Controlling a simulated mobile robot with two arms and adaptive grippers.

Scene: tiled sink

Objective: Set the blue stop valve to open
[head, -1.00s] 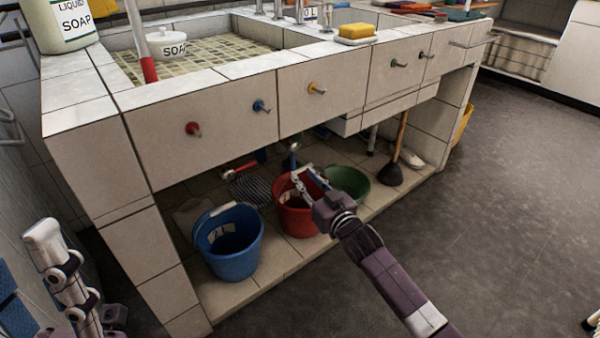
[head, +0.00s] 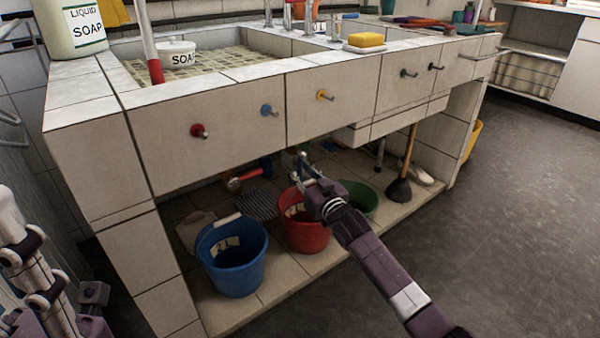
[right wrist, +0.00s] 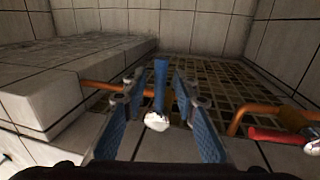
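The blue stop valve lever shows in the right wrist view (right wrist: 160,84), standing upright in the picture with a white fitting (right wrist: 157,121) at its near end. My right gripper (right wrist: 155,95) is open, its two blue-padded fingers on either side of the lever, with gaps on both sides. In the head view my right gripper (head: 304,168) reaches under the sink counter, above the red bucket. The blue valve is hard to make out there behind the gripper. My left gripper cannot be made out; only parts of my left arm show at the lower left.
A red-handled valve (head: 243,179) is left of my right gripper; its handle also shows in the wrist view (right wrist: 275,136). A blue bucket (head: 236,270), red bucket (head: 303,235) and green basin (head: 359,199) stand below. The counter front (head: 225,150) overhangs them. Copper pipe (right wrist: 240,118) runs nearby.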

